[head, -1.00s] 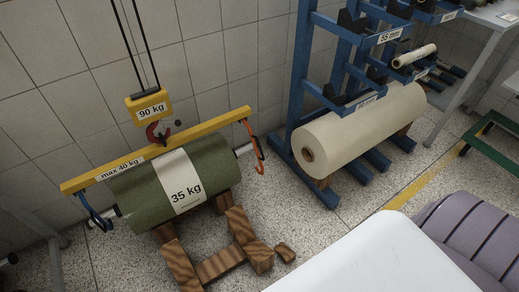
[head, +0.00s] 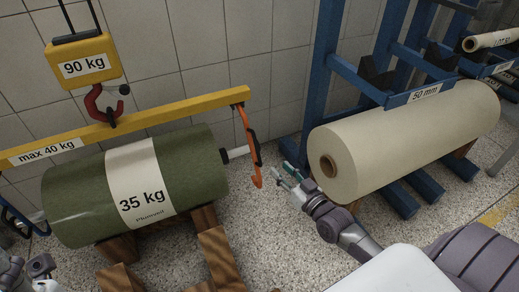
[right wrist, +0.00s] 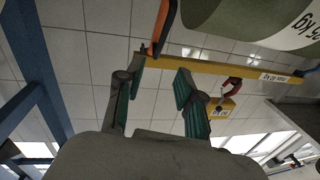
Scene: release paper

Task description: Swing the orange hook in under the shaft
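The orange hook (head: 247,140) hangs from the right end of the yellow beam (head: 170,115), its tip pointing down. It hangs at the right end of the shaft (head: 237,152), which sticks out of the green 35 kg roll (head: 190,165). I cannot tell whether any part is under the shaft. My right gripper (head: 285,173) is open and empty, right of the hook's tip and apart from it. In the right wrist view, the orange hook (right wrist: 163,25) is beyond the open right gripper (right wrist: 155,85). My left gripper (head: 32,272) shows only partly at the lower left corner.
The beam hangs from a red crane hook (head: 100,105) under a yellow 90 kg block (head: 82,62). Wooden blocks (head: 218,255) lie under the green roll. A blue rack (head: 325,85) with a cream roll (head: 400,135) stands right. Speckled floor between the rolls is free.

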